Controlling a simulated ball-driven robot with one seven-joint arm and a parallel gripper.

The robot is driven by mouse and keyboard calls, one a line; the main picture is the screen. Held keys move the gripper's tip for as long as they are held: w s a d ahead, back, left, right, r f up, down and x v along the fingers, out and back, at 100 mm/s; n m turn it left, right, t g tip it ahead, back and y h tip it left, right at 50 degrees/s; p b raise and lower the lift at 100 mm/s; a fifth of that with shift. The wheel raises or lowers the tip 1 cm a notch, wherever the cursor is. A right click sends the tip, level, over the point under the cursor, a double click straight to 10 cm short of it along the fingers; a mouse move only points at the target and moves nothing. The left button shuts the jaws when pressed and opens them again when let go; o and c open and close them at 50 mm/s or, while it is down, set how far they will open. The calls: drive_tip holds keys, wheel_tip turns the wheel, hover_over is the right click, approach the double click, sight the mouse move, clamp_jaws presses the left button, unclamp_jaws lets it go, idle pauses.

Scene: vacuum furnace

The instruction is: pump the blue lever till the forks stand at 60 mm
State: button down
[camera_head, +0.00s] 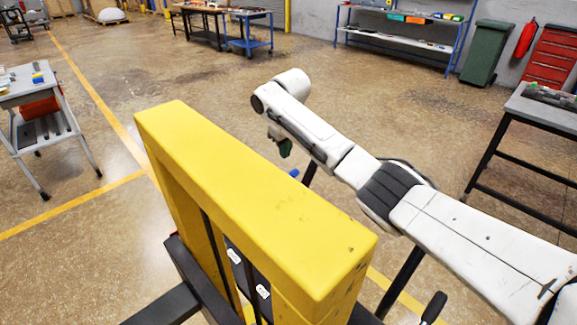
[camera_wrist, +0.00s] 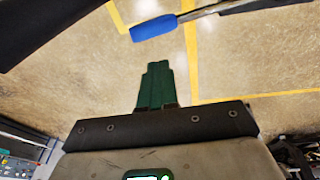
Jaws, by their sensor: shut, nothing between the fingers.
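The blue lever shows in the wrist view as a blue grip (camera_wrist: 154,28) on a metal rod running to the upper right. In the head view only a bit of its blue end (camera_head: 294,173) shows behind the yellow mast (camera_head: 255,195). My gripper (camera_wrist: 157,66) has green fingers, closed together and empty, pointing toward the grip with a gap between. In the head view my gripper (camera_head: 285,148) hangs just above and left of the blue end. A dark fork-like bar (camera_head: 165,306) reaches out at the lower left. The fork height cannot be read.
A black knob on a rod (camera_head: 434,307) stands right of the mast. A grey table (camera_head: 545,108) is at the right and a grey cart (camera_head: 25,85) at the left. A green bin (camera_head: 486,52) and shelves stand at the back. The floor behind the mast is clear.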

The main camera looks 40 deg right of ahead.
sight(291, 172)
drive_tip(key=x, duration=0.2)
drive_tip(key=s+x, duration=0.1)
drive_tip(key=x, duration=0.4)
drive_tip(key=shift+s+d+f, duration=0.1)
drive_tip(key=shift+s+d, duration=0.2)
drive_tip(key=shift+d, duration=0.05)
drive_tip(key=f+b, duration=0.1)
drive_tip(key=d+f+b, duration=0.1)
drive_tip(key=shift+f, duration=0.4)
drive_tip(key=shift+r, duration=0.1)
drive_tip(key=r+p, duration=0.2)
drive_tip(key=r, duration=0.1)
drive_tip(key=r+p, duration=0.1)
drive_tip(key=p, duration=0.1)
drive_tip(key=shift+w+a+r, duration=0.3)
drive_tip(key=shift+w, duration=0.1)
drive_tip(key=v, duration=0.9)
drive_tip(key=shift+d+r+b, duration=0.2)
drive_tip(key=shift+d+b, duration=0.2)
drive_tip(key=shift+d, duration=0.15)
